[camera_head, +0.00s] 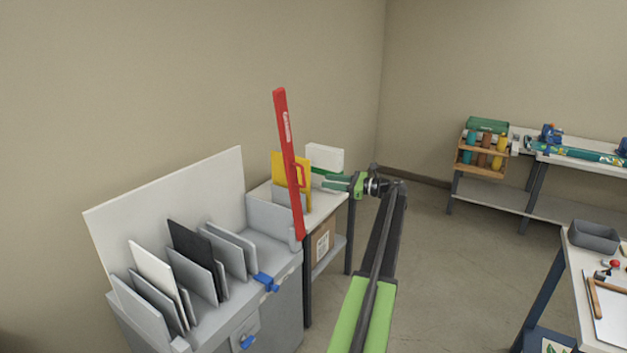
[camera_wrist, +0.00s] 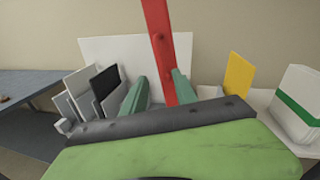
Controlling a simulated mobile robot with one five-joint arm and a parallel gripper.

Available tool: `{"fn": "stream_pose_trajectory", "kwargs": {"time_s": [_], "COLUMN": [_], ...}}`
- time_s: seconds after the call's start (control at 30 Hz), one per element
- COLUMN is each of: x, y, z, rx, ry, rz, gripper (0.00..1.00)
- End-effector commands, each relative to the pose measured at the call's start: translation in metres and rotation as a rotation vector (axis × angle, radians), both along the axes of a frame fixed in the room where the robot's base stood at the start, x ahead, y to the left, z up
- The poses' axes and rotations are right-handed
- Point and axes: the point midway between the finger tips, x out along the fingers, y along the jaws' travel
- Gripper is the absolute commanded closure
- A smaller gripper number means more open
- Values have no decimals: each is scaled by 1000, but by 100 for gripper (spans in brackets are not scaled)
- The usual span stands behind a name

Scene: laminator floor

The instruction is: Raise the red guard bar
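The red guard bar (camera_head: 285,130) stands raised, nearly upright and leaning slightly left at its top. Its lower end meets the right front corner of the grey machine (camera_head: 275,222). A red handle sticks out from the bar's right side. My gripper (camera_head: 326,183) is right of the bar at handle height, its green fingers pointing at it, with a small gap visible. In the wrist view the bar (camera_wrist: 161,45) rises behind the spread fingers of my gripper (camera_wrist: 160,88). The fingers are open and hold nothing. The bar's lower part is hidden there by my gripper.
The machine's rack holds several grey, white and black panels (camera_head: 155,268). A side table (camera_head: 325,205) behind the bar carries a yellow item (camera_head: 279,165) and a white-green box (camera_head: 325,157). A workbench (camera_head: 590,268) stands at right. The floor between is clear.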

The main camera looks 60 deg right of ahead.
Motion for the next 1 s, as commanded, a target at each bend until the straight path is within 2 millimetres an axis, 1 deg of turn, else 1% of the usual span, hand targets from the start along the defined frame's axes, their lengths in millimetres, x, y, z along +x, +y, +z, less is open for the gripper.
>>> {"fn": "stream_pose_trajectory", "kwargs": {"time_s": [0.03, 0.1, 0.2, 0.3, 0.4, 0.6, 0.63, 0.7, 0.77, 0.83, 0.87, 0.9, 0.97, 1.0], "x": [-14, -29, -47, -57, -62, -62, -62, -56, -37, 6, 32, 70, 131, 171], "y": [-3, -5, -7, -9, -9, -9, -9, -6, 6, 35, 53, 84, 142, 185], "z": [1, 1, 2, 2, 2, 2, 2, 1, -1, -7, -10, -16, -27, -34], "rx": [0, 0, 0, 0, 0, 0, 0, -2, -8, -24, -35, -52, -87, -113], "ry": [0, 1, 1, 1, 1, 1, 1, 3, 11, 34, 47, 68, 103, 126], "rz": [-4, -2, -2, -1, -1, 0, 0, 6, 30, 86, 119, 173, 268, 336], "gripper": [66, 66, 66, 66, 66, 66, 67, 76, 84, 93, 97, 100, 100, 100]}}
